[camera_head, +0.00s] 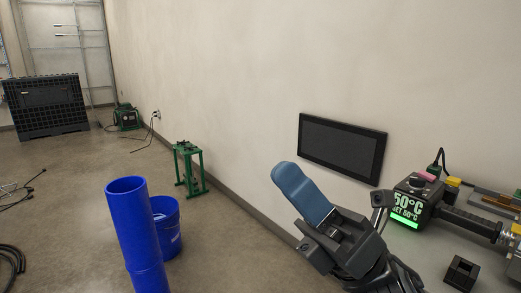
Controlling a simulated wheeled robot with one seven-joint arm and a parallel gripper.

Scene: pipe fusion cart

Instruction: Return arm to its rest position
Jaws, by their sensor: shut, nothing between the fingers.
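My gripper (287,176) is at the lower middle right of the head view, with its dark body low and its blue fingers together, pointing up and to the left. Nothing shows between the fingers. My arm behind it runs out of the bottom of the picture, so most of its links are hidden. The gripper appears clear of the objects around it.
A black tool (417,200) with a green-lit 50°C display lies on the grey cart top (440,235), near a small black block (461,273). A blue pipe (138,235) stands left, beside a blue bucket (167,226) and green stand (190,170). A dark panel (341,147) hangs on the wall.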

